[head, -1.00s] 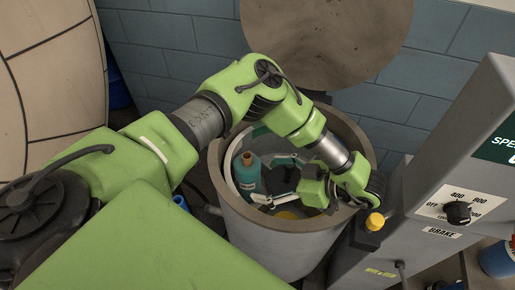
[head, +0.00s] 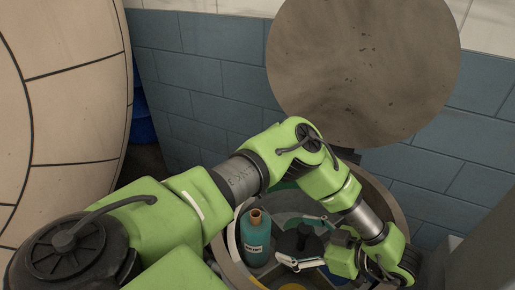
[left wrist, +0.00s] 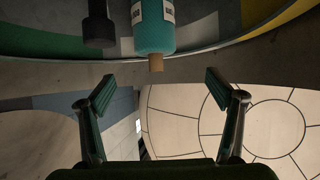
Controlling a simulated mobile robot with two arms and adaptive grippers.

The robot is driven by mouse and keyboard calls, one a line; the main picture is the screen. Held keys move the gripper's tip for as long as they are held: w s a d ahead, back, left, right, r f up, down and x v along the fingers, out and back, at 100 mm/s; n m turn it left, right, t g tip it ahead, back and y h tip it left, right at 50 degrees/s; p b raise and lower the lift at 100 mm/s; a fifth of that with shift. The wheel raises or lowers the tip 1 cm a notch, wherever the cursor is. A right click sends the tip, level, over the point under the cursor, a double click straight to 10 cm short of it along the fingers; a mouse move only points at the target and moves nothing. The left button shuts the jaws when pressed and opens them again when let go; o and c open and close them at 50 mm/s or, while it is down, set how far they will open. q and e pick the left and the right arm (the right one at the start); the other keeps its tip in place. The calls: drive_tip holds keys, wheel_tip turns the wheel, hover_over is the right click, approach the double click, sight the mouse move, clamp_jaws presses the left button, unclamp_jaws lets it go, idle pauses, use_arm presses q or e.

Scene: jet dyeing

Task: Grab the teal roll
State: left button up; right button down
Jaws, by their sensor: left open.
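The teal roll (head: 257,245) stands upright inside the round grey drum, at its left side. It has a brown core end on top and a white label. It also shows at the top of the left wrist view (left wrist: 154,30), with its brown end toward my gripper. My left gripper (head: 290,240) reaches into the drum from the right, with its fingers open toward the roll. In the left wrist view my left gripper (left wrist: 158,84) is open and empty, and the roll's end lies just beyond the fingertips. My right gripper is not in view.
The drum's rim (head: 391,205) surrounds the roll and my gripper. A dark post (head: 303,238) stands inside, near the fingers. A round brown lid (head: 365,65) stands open behind. A large tan rounded vessel (head: 65,100) is at left. A blue block wall (head: 205,95) closes the back.

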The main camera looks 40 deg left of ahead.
sight(268, 229)
use_arm(q)
drive_tip(key=x, duration=0.5)
drive_tip(key=f+x, duration=0.1)
drive_tip(key=x, duration=0.2)
drive_tip(key=shift+w+f, duration=0.25)
drive_tip(key=shift+w, duration=0.05)
drive_tip(key=x, duration=0.6)
drive_tip(key=shift+w+a+r, duration=0.1)
drive_tip(key=shift+w+r, duration=0.1)
drive_tip(key=c, duration=2.1)
